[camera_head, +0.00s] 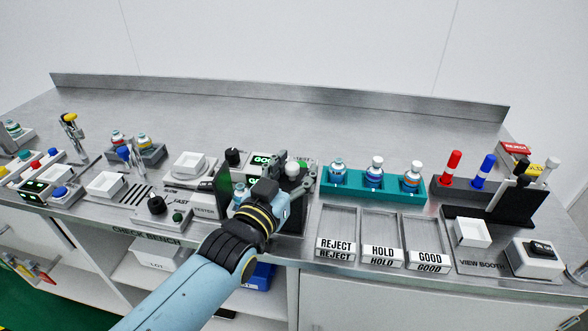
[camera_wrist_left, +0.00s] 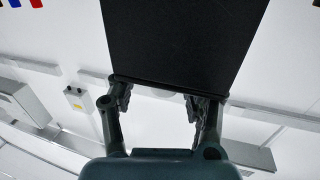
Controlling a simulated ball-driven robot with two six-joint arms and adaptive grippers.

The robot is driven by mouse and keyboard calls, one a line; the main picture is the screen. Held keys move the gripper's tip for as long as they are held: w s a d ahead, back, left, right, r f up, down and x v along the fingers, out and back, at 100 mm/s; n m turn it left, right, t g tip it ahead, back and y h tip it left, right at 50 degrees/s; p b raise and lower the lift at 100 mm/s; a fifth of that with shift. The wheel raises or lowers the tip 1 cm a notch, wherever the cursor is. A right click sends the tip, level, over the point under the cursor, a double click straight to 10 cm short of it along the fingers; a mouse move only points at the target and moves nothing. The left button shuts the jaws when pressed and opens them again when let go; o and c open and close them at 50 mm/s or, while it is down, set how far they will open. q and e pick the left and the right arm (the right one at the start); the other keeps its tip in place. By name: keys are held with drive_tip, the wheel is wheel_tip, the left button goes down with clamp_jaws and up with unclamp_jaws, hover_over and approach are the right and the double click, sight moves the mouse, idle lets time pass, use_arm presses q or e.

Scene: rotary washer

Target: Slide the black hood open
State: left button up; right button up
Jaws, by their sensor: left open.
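My left gripper (camera_head: 296,176) reaches in from the bottom of the head view, in front of the tester with the lit green displays (camera_head: 262,160). In the left wrist view its two fingers (camera_wrist_left: 161,100) stand apart. A flat black panel, which looks like the black hood (camera_wrist_left: 185,38), fills the top middle of that view. Its lower edge lies close to the fingertips; I cannot tell whether they touch it. In the head view my arm and hand hide much of the tester, and I cannot make out the hood's position clearly. My right gripper is not in view.
A teal rack (camera_head: 345,190) with capped bottles stands just right of my gripper. Trays marked REJECT, HOLD and GOOD (camera_head: 365,215) lie in front of it. A black round knob (camera_head: 156,204) sits to the left. The back of the steel bench (camera_head: 270,115) is clear.

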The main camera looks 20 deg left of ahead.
use_arm(q)
drive_tip(key=s, duration=1.2)
drive_tip(key=shift+a, duration=0.15)
drive_tip(key=shift+f, duration=0.1)
drive_tip(key=s+a+f+g+b, duration=0.1)
drive_tip(key=s+f+g+b, duration=0.25)
drive_tip(key=f, duration=0.85)
drive_tip(key=s+a+f+g+b, duration=0.15)
drive_tip(key=s+f, duration=0.35)
drive_tip(key=f, duration=0.7)
drive_tip(key=s+a+f+g+b, duration=0.1)
drive_tip(key=s+f+g+b, duration=0.3)
drive_tip(key=f, duration=0.8)
drive_tip(key=s+a+f+g+b, duration=0.3)
drive_tip(key=s+f, duration=0.6)
drive_tip(key=s, duration=0.3)
drive_tip(key=s+a+f+g+y+b, duration=0.1)
drive_tip(key=s+f+g, duration=0.4)
drive_tip(key=s+f, duration=0.5)
drive_tip(key=s+a+b, duration=0.1)
drive_tip(key=s+a, duration=0.1)
drive_tip(key=shift+s+a+f+b, duration=0.2)
drive_tip(key=shift+s+a+b, duration=0.1)
drive_tip(key=shift+b, duration=0.1)
